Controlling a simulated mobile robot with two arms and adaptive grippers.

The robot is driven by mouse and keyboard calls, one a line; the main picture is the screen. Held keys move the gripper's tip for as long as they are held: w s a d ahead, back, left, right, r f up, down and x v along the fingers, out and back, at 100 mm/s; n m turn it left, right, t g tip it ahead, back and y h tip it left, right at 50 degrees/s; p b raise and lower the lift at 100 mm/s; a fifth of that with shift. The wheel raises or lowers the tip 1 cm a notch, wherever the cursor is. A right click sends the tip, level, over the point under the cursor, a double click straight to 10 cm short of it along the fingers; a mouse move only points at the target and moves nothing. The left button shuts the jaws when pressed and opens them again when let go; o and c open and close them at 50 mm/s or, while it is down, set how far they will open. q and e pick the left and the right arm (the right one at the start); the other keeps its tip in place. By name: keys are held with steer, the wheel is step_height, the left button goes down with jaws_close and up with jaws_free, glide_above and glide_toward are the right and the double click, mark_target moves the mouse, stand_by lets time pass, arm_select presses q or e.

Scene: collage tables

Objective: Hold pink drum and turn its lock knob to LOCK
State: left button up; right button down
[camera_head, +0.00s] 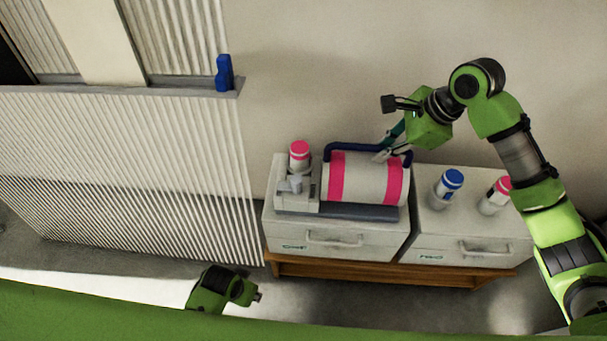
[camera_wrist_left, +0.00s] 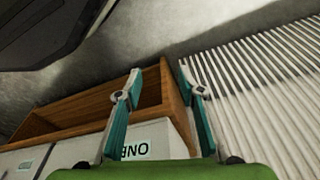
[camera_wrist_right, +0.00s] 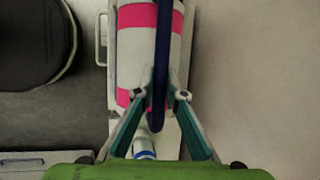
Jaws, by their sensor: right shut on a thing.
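The pink drum (camera_head: 378,182), white with two pink bands, lies on its side on a grey base on the left cabinet. A dark blue handle bar (camera_head: 352,147) runs along its back. My right gripper (camera_head: 384,155) is shut on this bar near its right end; the right wrist view shows the bar (camera_wrist_right: 160,60) between the fingertips (camera_wrist_right: 161,88). A light grey knob (camera_head: 292,184) sits on the block at the drum's left end; its marks are too small to read. My left gripper (camera_head: 258,296) is low in front of the cabinets, fingers apart (camera_wrist_left: 160,82) and empty.
A pink-capped bottle (camera_head: 299,156) stands behind the knob. A blue-capped bottle (camera_head: 448,188) and another pink-capped bottle (camera_head: 495,196) stand on the right cabinet (camera_head: 430,229). A white ribbed panel (camera_head: 130,170) is left of the cabinets. A blue object (camera_head: 224,73) sits on its ledge.

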arm_select(q)
steer(key=w+r+m+g+y, duration=0.1)
steer(key=w+r+m, duration=0.3)
steer(key=w+r, duration=0.75)
steer(key=w+r+m+y, duration=0.2)
steer(key=w+r+m, duration=0.2)
steer(key=w+r, duration=0.75)
steer(key=m+g+h, duration=0.1)
steer(key=h, duration=0.2)
glide_toward(296, 179)
step_height(296, 179, down, 11)
steer(key=shift+w+d+r, duration=0.1)
steer(key=shift+d+r, duration=0.05)
jaws_close()
